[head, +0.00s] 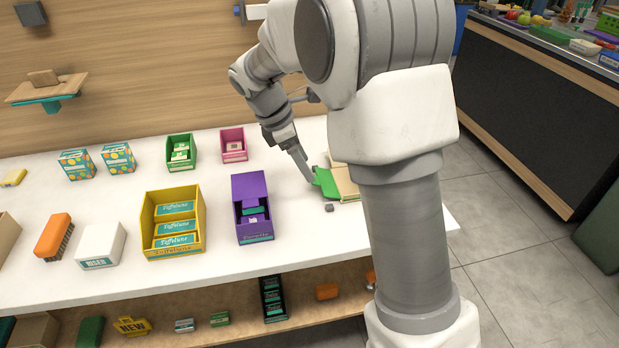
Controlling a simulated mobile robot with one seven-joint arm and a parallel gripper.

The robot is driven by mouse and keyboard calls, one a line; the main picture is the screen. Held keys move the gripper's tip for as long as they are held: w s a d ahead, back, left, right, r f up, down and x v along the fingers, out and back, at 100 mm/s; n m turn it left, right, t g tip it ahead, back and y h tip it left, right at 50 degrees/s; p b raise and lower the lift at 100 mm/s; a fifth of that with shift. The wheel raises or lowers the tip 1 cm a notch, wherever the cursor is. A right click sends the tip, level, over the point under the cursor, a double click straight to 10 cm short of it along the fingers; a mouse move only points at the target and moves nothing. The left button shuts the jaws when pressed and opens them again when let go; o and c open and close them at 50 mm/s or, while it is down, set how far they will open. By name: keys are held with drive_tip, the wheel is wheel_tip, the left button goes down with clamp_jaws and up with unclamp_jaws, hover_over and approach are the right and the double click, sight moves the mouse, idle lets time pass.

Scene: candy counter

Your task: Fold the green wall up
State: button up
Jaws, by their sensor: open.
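The green wall (326,182) is a small flat panel on the right part of the white counter. It is tilted beside a tan, box-like piece (346,184), which my arm partly covers. My gripper (308,176) reaches down at the left edge of the green wall, very close to it. I cannot tell whether it touches the panel. Only a narrow grey finger shows clearly; the other finger is hard to make out. Nothing is seen held in it.
A purple box (252,208) stands left of my gripper, with a yellow box (173,222) farther left. Pink (233,145) and green boxes (180,152) stand behind. A small grey block (329,208) lies in front of the green wall. The counter's front right is clear.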

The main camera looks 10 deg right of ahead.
sight(323, 182)
drive_tip(key=shift+b+x, duration=0.35)
drive_tip(key=shift+x, duration=1.55)
clamp_jaws()
